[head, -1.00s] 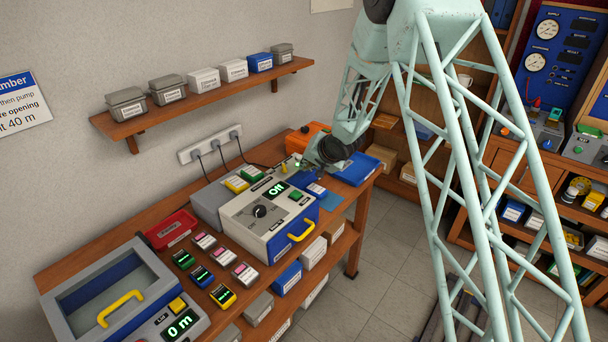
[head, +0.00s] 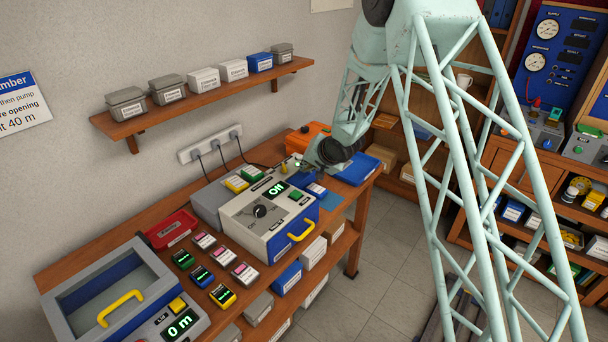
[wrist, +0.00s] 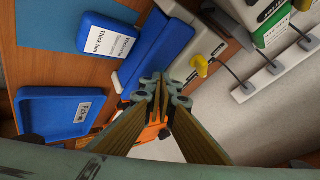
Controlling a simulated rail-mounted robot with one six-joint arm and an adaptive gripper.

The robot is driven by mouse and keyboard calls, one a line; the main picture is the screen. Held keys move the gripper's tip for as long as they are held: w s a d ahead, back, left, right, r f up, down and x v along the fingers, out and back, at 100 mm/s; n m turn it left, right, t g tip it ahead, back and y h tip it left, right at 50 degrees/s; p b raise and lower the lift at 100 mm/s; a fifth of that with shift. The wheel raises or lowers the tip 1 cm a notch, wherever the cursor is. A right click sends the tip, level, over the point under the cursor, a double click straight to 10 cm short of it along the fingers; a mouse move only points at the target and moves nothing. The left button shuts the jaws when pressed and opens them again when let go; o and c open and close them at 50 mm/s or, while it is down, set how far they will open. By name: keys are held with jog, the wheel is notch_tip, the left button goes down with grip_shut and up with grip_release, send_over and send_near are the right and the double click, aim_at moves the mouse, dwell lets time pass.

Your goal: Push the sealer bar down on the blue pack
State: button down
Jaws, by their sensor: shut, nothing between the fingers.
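The blue pack (wrist: 107,38) with a white label lies flat beside the sealer in the wrist view. In the head view it shows as a small labelled pack (head: 316,189) at the sealer's front. The blue sealer bar (wrist: 150,48) runs alongside the pack in the wrist view. My gripper (wrist: 160,86) is shut and empty, its fingertips over the near end of the blue bar. I cannot tell whether they touch it. In the head view my wrist covers much of the sealer, and the fingertips are hard to make out.
A blue tray (wrist: 60,92) lies near the gripper; an orange case (head: 310,138) stands behind. A yellow knob (wrist: 201,66) sits on the sealer's light body. The large tester (head: 262,205) with a yellow handle stands left of my wrist. A wall shelf (head: 205,97) holds several boxes.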

aim_at(305, 174)
jog(key=shift+f, duration=0.4)
dwell(0.8)
jog(key=shift+r, duration=0.15)
jog(key=shift+r+p, duration=0.75)
jog(key=shift+p, duration=0.15)
jog(key=shift+r+p, duration=2.5)
jog(key=shift+r, duration=0.05)
